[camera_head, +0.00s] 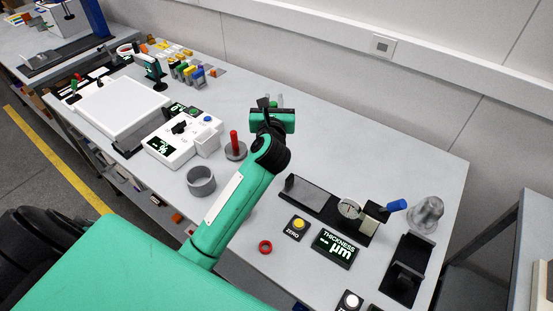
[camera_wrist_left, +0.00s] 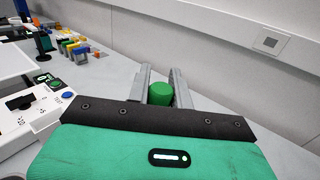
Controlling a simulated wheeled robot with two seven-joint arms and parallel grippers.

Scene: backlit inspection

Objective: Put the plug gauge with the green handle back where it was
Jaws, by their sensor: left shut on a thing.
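My left gripper (camera_head: 272,103) is over the back part of the bench in the head view, mostly hidden behind its own wrist. In the left wrist view its two grey fingers (camera_wrist_left: 160,88) are shut on the green handle (camera_wrist_left: 160,94) of the plug gauge, whose round top shows between them. A bit of green (camera_head: 280,98) shows by the fingers in the head view. The gauge's lower part is hidden, so I cannot tell whether it touches the bench. A group of small coloured pieces (camera_head: 190,71) stands at the back left. My right gripper is out of view.
A red-handled piece on a round base (camera_head: 235,150) and a grey ring (camera_head: 201,181) stand near my left forearm. A white instrument (camera_head: 183,141) is to the left. A dial gauge stand (camera_head: 322,204) and thickness display (camera_head: 336,248) are to the right. The back middle bench looks clear.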

